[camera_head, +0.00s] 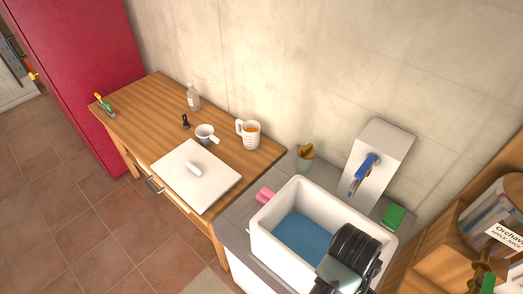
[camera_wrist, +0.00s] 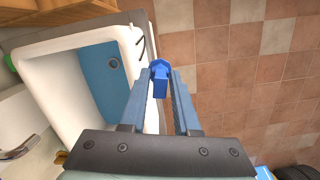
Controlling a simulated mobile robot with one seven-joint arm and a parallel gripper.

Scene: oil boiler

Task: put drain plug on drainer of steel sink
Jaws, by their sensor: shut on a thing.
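The sink (camera_head: 262,238) is a white basin with a blue floor (camera_head: 300,232). It also shows in the wrist view (camera_wrist: 50,72), where a small round drainer (camera_wrist: 113,63) sits in the blue floor. My gripper (camera_wrist: 160,78) is shut on a small bright blue piece, which looks like the drain plug (camera_wrist: 159,84). In the wrist view the plug appears beside the basin's right wall, right of and a little below the drainer. My dark arm covers the sink's front right corner in the head view, and my fingertips are hidden there.
A tap with a blue handle (camera_head: 366,161) stands behind the sink. A green sponge (camera_head: 394,216) lies at its right, and a pink item (camera_head: 265,194) at its left rim. A wooden table (camera_head: 160,103) holds a white board (camera_head: 196,176) and a measuring jug (camera_head: 249,135).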

